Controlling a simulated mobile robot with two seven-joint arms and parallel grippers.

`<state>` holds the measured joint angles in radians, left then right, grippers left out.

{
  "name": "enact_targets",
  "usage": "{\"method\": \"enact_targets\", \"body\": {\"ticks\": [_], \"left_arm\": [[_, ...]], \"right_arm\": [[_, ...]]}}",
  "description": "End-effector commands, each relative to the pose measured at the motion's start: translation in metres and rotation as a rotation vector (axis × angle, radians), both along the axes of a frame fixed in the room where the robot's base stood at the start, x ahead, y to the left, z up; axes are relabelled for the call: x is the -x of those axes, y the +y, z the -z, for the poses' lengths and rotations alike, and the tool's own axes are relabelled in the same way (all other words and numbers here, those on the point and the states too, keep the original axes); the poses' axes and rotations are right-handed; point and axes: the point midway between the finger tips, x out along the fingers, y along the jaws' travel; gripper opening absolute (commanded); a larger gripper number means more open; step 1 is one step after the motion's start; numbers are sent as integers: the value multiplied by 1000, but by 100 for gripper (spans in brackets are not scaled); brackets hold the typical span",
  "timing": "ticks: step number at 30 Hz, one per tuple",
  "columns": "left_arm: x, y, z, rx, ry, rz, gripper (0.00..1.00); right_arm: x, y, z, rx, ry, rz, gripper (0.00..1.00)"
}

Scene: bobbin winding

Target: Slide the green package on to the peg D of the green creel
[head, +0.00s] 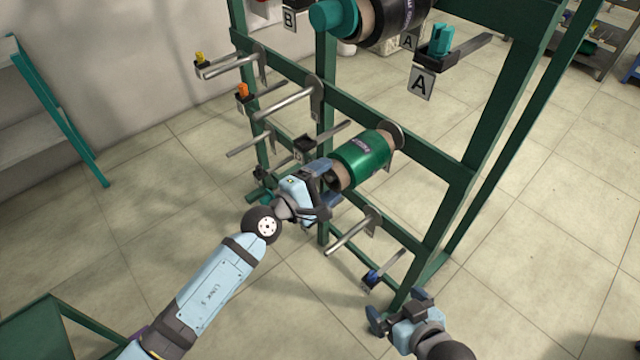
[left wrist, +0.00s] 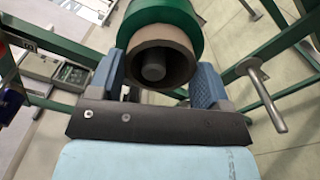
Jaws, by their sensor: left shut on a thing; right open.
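The green package (head: 362,157), a green roll on a brown cardboard tube, is at the middle crossbar of the green creel (head: 432,158). Its far end is close to a round plate (head: 396,135) on the bar. In the left wrist view the package (left wrist: 192,22) shows its tube end, and a grey peg tip (left wrist: 153,72) shows inside the bore, so the tube is around a peg. My left gripper (head: 329,182) is shut on the tube's near end. My right gripper (head: 402,309) is open and empty, low by the creel's foot.
Bare pegs (head: 290,103) stick out left of the package, and another bare peg (head: 352,232) is below it. A dark package (head: 400,18) hangs above, near the sign A (head: 422,83). A teal shelf (head: 58,110) stands at the left. The floor between is clear.

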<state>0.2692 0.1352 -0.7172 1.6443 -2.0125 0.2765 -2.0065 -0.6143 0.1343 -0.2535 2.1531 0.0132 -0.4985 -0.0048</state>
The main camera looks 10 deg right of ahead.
Motion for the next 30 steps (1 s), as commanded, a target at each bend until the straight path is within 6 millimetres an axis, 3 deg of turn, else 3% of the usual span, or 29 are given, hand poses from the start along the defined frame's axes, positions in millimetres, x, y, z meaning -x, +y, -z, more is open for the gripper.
{"method": "enact_targets", "body": {"ticks": [7,30], "left_arm": [[-8,-11,-1,1,-1,1,22],[-8,-11,8,0,-1,0,22]], "right_arm": [[0,0,1,0,0,0,100],[0,0,8,0,-1,0,100]]}}
